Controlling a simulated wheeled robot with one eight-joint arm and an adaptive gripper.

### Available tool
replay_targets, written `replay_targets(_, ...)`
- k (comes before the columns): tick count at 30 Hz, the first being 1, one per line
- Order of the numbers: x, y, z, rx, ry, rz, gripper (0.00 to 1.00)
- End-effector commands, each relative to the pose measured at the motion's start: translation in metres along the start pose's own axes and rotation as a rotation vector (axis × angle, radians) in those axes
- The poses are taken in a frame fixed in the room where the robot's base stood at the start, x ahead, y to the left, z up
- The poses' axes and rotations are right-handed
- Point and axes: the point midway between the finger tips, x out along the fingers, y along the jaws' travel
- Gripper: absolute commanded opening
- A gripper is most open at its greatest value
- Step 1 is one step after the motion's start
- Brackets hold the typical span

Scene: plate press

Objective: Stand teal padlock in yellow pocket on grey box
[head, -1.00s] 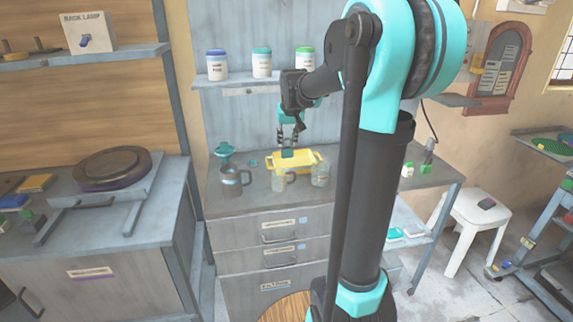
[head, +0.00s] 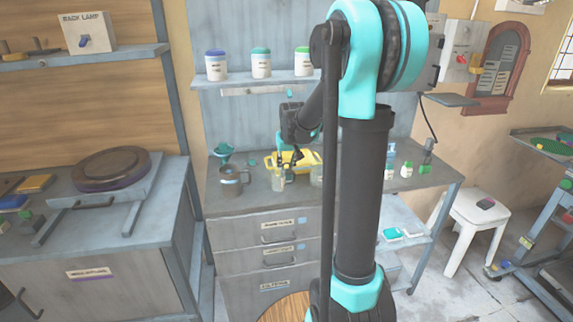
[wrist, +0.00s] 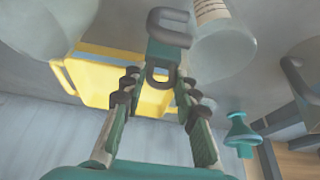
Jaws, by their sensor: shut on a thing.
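My gripper (wrist: 157,98) is shut on the dark shackle of the teal padlock (wrist: 164,50). The teal body hangs beyond the fingertips in the wrist view. In the head view my gripper is low over the workbench, by a yellow tray (head: 311,158), and the padlock is hard to make out. A grey box (head: 458,48) hangs on the wall at the right, far from my gripper. A small yellow part (head: 475,74), perhaps the pocket, shows at its lower right. Its inside cannot be seen.
A clear mug (wrist: 222,38) stands close to the padlock, its grey handle just beyond it. A dark mug (head: 231,181), a teal funnel (head: 223,150) and a clear jar (head: 316,176) are nearby. Several labelled jars stand on the shelf (head: 285,78) above. Small bottles (head: 406,169) stand right.

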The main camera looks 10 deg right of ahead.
Motion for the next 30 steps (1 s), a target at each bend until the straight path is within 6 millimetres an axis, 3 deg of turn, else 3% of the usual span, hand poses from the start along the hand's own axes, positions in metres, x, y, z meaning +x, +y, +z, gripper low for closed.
replay_targets(2,0.002,0.0,0.001,0.0,0.0,0.0,0.0)
replay_targets(3,0.002,0.0,0.001,0.0,0.0,0.0,0.31)
replay_targets(8,0.002,0.0,0.001,0.0,0.0,0.0,0.5)
replay_targets(20,-0.004,0.0,-0.001,0.0,0.0,0.0,0.5)
replay_targets(30,-0.062,0.0,0.0,0.0,0.0,0.0,0.5)
